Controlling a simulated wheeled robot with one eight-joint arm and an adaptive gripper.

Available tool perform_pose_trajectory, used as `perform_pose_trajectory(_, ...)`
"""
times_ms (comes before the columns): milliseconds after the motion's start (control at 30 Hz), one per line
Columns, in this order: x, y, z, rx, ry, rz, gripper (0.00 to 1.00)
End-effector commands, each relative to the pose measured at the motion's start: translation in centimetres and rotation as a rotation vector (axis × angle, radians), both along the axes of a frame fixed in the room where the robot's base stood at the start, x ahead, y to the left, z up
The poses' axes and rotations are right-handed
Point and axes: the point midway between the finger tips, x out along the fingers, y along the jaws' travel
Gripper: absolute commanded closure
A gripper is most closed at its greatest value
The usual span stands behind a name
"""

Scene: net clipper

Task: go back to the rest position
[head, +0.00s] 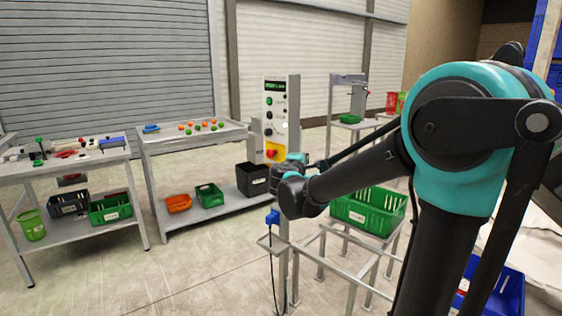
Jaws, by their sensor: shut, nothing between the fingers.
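My teal and black arm comes in from the right and reaches to the middle of the head view. My gripper (281,172) is at its far end, small and dark, in front of the control box (283,118). It is shut and holds nothing. Its fingertips are hard to make out against the wrist. The control box has a green display and a red and yellow button (272,154). I cannot tell how far the gripper is from the box.
A post with a small shelf and a blue fitting (272,217) stands below my wrist. A green crate (368,211) rests on a metal frame behind my arm. Workbenches (190,137) with bins stand at the left. Open floor (180,275) lies in front of them.

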Motion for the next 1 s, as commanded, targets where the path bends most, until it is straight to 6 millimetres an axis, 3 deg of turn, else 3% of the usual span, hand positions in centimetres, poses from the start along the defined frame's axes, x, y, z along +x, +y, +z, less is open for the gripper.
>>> perform_pose_trajectory(33, -1.4, -2.8, -1.8, 0.076, 0.034, -0.055, 1.00)
perform_pose_trajectory(200, -7.3, -10.2, -9.1, 0.380, 0.162, -0.247, 1.00)
perform_pose_trajectory(300, -11.7, -13.0, -13.7, 0.571, 0.238, -0.363, 1.00)
perform_pose_trajectory(400, -16.7, -14.7, -18.3, 0.771, 0.315, -0.479, 1.00)
perform_pose_trajectory(600, -26.3, -14.0, -25.8, 1.160, 0.465, -0.677, 1.00)
perform_pose_trajectory(700, -29.5, -12.6, -27.8, 1.303, 0.519, -0.736, 1.00)
perform_pose_trajectory(833, -31.8, -11.2, -29.1, 1.414, 0.564, -0.774, 1.00)
perform_pose_trajectory(1000, -32.5, -10.6, -29.5, 1.452, 0.580, -0.786, 1.00)
